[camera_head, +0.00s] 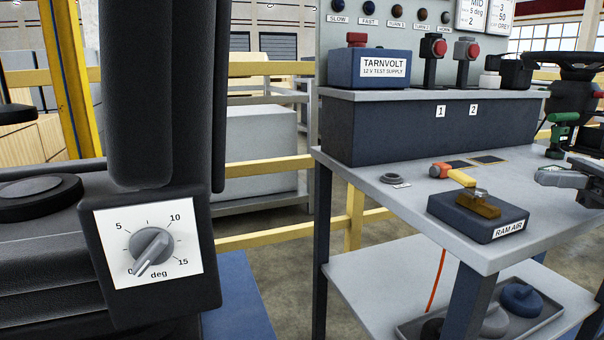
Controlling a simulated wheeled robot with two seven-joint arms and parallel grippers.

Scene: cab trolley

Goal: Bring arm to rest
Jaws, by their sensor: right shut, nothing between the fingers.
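My right gripper (548,176) comes in from the right edge, over the right side of the grey trolley top (395,188). It is shut and empty, with its tips pointing left. It is to the right of the RAM AIR box (460,218) and apart from it. The rest of my right arm is mostly cut off by the picture's edge. My left gripper is not in view.
A green-handled tool (563,119) stands behind my gripper. A blue TARNVOLT box (372,69) sits on the raised shelf. A dial panel (180,231) is close at left.

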